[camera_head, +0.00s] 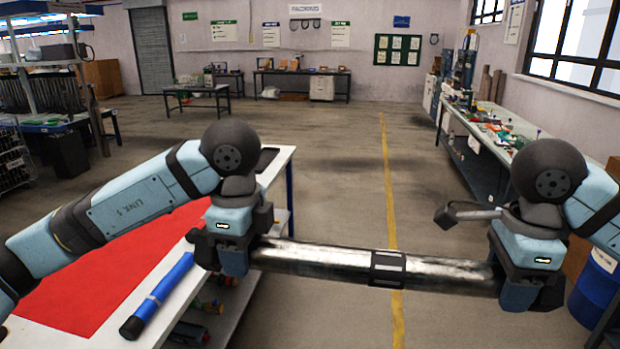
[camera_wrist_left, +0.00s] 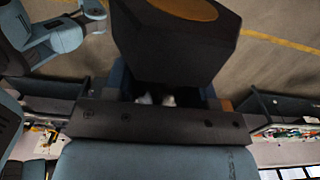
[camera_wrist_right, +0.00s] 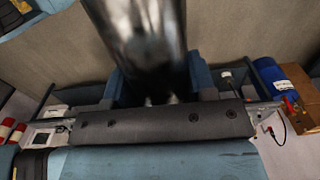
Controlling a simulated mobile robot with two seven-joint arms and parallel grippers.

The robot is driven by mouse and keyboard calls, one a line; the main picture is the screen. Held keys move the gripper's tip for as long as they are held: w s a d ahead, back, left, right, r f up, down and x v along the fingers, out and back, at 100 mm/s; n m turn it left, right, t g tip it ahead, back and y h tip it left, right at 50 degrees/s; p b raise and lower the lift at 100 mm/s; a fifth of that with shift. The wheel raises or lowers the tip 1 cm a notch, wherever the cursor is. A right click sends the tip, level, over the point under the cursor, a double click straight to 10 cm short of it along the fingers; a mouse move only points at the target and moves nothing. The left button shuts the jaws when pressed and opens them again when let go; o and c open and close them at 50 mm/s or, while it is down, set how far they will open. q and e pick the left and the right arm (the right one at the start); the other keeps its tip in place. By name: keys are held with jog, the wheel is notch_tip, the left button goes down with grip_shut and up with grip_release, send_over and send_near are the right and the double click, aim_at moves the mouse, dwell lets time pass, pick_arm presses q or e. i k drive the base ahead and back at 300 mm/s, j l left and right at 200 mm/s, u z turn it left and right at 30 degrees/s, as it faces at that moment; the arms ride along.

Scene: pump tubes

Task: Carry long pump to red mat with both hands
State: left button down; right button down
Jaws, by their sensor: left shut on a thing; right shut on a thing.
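The long pump (camera_head: 330,261) is a shiny metal tube with a dark band near its middle. It hangs level in the air between my two grippers, over open floor beside the table. My left gripper (camera_head: 236,260) is shut on its left end, near the table's edge. My right gripper (camera_head: 519,291) is shut on its right end. In the left wrist view the pump's dark end (camera_wrist_left: 175,40) fills the jaws; in the right wrist view its metal tube (camera_wrist_right: 140,45) runs up from the jaws. The red mat (camera_head: 90,275) lies on the white table at left, partly hidden by my left arm.
A shelf below holds small items. A blue drum (camera_head: 594,290) stands at right. A cluttered workbench (camera_head: 490,140) runs along the right wall. The middle floor is clear.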

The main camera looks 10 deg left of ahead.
aim_at(134, 238)
jog(key=i, duration=1.55)
jog(key=i+u, duration=0.15)
jog(key=i, duration=0.6)
jog(key=i+l+u, duration=0.15)
jog(key=i, duration=0.6)
jog(key=i+u, duration=0.45)
jog(key=u, duration=2.25)
